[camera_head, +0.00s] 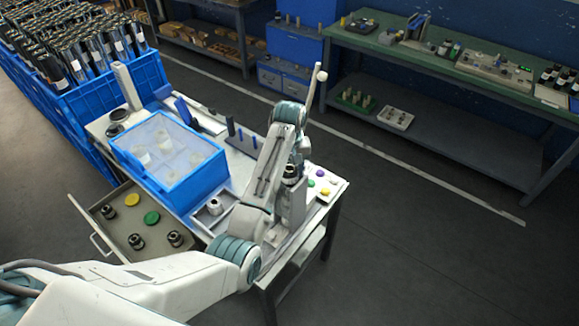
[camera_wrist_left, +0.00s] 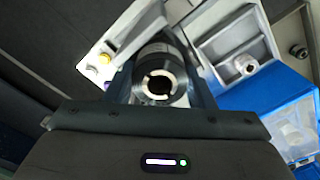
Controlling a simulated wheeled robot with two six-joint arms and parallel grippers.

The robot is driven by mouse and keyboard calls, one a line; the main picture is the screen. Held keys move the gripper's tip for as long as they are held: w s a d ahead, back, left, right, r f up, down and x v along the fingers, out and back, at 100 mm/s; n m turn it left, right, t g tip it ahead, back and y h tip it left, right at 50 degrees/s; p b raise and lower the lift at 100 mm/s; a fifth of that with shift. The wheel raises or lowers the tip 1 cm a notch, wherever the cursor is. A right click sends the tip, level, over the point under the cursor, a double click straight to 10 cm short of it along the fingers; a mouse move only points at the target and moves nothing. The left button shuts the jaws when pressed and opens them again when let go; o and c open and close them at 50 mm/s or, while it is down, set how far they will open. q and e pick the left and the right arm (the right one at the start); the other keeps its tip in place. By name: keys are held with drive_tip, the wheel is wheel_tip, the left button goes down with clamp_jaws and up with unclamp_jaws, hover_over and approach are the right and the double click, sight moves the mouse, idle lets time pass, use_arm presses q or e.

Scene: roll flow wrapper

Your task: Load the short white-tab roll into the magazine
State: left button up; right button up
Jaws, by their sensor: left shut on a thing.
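My left gripper (camera_head: 294,162) is at the right end of the workbench, pointing down. It is shut on a short black-and-silver cylindrical piece (camera_head: 291,173). In the left wrist view the piece (camera_wrist_left: 160,75) shows end-on between the fingers, a notched metal ring around a dark hole. A white tab on it cannot be made out. A grey upright block (camera_head: 293,208) stands just below the piece in the head view; whether they touch cannot be told. My right gripper is not in view.
A blue bin with a clear lid (camera_head: 165,150) fills the bench's middle. An open drawer (camera_head: 120,230) holds dark fittings, a yellow disc (camera_head: 132,199) and a green disc (camera_head: 152,217). A panel with coloured buttons (camera_head: 325,185) lies at the right end. A green-topped table (camera_head: 400,50) stands behind.

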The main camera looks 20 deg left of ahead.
use_arm(q)
drive_tip(key=shift+f, duration=0.4)
drive_tip(key=o, duration=1.1)
